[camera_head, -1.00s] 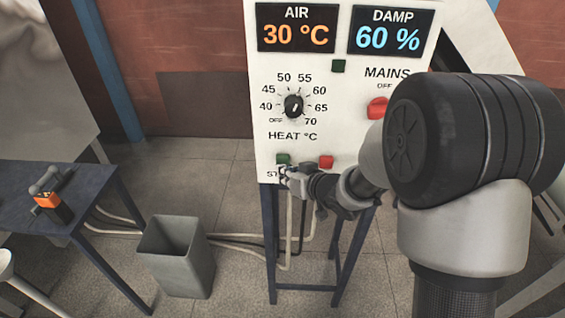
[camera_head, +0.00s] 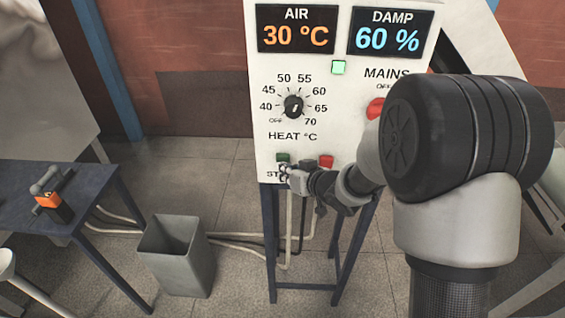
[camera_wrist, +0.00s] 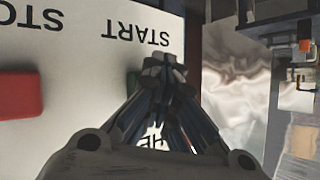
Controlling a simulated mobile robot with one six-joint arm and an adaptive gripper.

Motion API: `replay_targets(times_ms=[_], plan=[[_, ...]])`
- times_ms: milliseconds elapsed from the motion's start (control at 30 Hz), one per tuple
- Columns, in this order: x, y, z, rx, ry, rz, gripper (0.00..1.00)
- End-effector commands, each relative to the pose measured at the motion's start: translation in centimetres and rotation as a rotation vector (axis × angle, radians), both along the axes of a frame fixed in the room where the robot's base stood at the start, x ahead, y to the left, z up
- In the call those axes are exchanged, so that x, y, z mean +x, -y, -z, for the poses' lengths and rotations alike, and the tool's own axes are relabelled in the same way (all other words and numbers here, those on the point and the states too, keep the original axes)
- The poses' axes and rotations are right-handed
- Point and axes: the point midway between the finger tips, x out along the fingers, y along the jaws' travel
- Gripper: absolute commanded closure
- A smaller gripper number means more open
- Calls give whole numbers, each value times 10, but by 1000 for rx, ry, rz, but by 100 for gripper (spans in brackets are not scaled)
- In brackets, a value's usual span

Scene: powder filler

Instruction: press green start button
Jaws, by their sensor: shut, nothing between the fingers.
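The green start button (camera_head: 283,157) sits low on the white control panel (camera_head: 340,125), above the partly covered START label. In the wrist view the green button (camera_wrist: 133,84) is mostly hidden behind my fingers, beside the START lettering. My gripper (camera_head: 287,171) is shut and empty, its tips at the button's lower side in the head view. In the wrist view my gripper (camera_wrist: 162,66) has its fingertips together next to the button. I cannot tell whether they touch it.
A red button (camera_head: 326,161) sits right of the green one and shows in the wrist view (camera_wrist: 18,95). A heat dial (camera_head: 293,106) and a red mains switch (camera_head: 375,108) are above. A grey bin (camera_head: 178,258) and a dark table (camera_head: 85,195) stand left.

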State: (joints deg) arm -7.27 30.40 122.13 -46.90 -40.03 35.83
Motion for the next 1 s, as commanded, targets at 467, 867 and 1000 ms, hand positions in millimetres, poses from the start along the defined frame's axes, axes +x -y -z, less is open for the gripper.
replay_targets(times_ms=[467,867,1000], plan=[[1,0,-1,1,2,0,100],[-17,0,0,1,1,0,100],[-18,0,-1,0,1,0,100]])
